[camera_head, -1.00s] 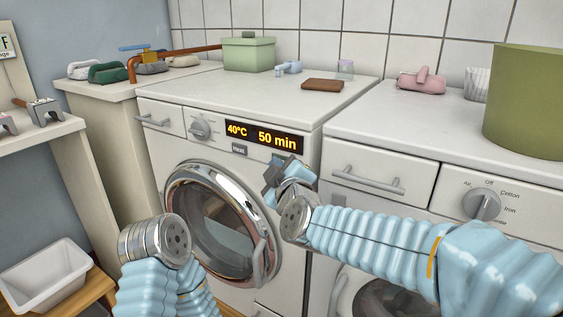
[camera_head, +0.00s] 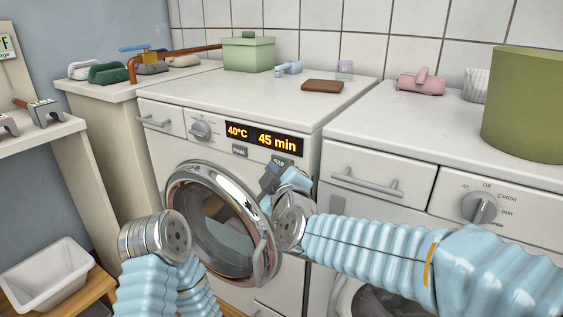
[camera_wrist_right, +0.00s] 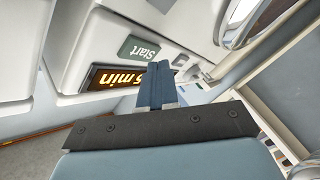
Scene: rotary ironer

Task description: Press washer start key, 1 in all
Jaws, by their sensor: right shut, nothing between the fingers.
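The washer (camera_head: 300,190) stands in the middle of the head view, with its round chrome-rimmed door below the control strip. Its display (camera_head: 264,137) reads 40°C and 45 min. The start key (camera_head: 283,161) is a small dark plate under the display's right end, partly behind my right gripper. In the right wrist view the same key (camera_wrist_right: 140,48) is grey-green and reads Start, beside the lit display. My right gripper (camera_head: 268,180) is shut and empty, just below the key and apart from it in the wrist view. My left arm's wrist is at lower left; its jaws are out of sight.
A second small key (camera_head: 239,151) sits left of the start key. A dial (camera_head: 200,130) is further left. A second machine with a drawer handle (camera_head: 367,182) stands at right. A green box (camera_head: 248,52) and brown block (camera_head: 322,86) lie on the washer top.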

